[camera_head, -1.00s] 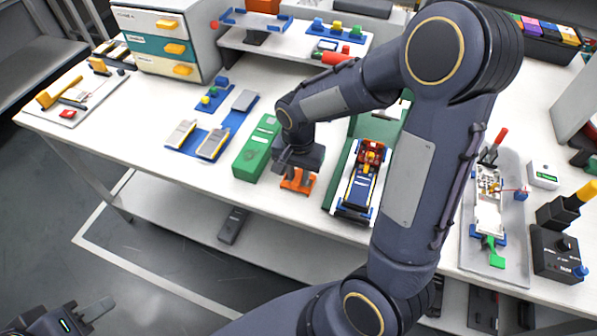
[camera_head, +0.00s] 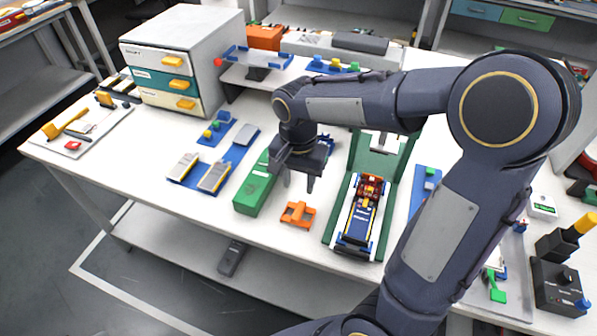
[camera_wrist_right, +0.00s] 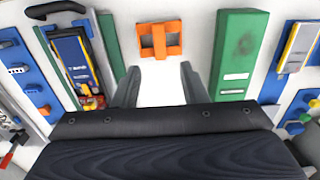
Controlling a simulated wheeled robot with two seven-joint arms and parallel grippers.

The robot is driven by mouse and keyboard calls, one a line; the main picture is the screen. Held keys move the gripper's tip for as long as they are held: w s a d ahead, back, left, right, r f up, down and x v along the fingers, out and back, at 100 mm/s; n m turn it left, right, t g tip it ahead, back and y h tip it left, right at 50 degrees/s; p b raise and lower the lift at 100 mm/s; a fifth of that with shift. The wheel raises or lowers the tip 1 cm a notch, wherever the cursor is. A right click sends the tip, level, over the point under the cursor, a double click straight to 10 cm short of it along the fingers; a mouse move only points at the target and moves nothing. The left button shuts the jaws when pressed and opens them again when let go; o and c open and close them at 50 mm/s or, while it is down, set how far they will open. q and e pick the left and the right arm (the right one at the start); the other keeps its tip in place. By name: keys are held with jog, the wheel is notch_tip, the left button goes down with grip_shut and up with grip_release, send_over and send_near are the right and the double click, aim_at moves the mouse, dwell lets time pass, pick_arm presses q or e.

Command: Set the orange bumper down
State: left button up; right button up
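The orange bumper (camera_head: 297,214) lies flat on the white table near its front edge, between the green box and the green fixture. It also shows in the right wrist view (camera_wrist_right: 160,40), beyond the fingertips with a gap of bare table. My right gripper (camera_head: 298,187) is open and empty, raised above and behind the bumper; its two fingers show apart in the right wrist view (camera_wrist_right: 158,82). My left gripper is not in the head view now.
A green box (camera_head: 254,188) stands left of the bumper. Grey pouch cells on blue holders (camera_head: 212,178) and a drawer cabinet (camera_head: 160,75) are farther left.

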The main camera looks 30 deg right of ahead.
jog(key=s+a+r+n+t+y, duration=0.1)
jog(key=s+n, duration=0.3)
jog(key=s, duration=0.4)
jog(key=s+a+r+n+t+y, duration=0.2)
jog(key=s+r+n+t, duration=0.1)
jog(key=s, duration=0.5)
jog(key=shift+n+t+y, duration=0.4)
jog(key=shift+n+t, duration=0.2)
jog(key=shift+t, duration=0.2)
jog(key=shift+r, duration=0.15)
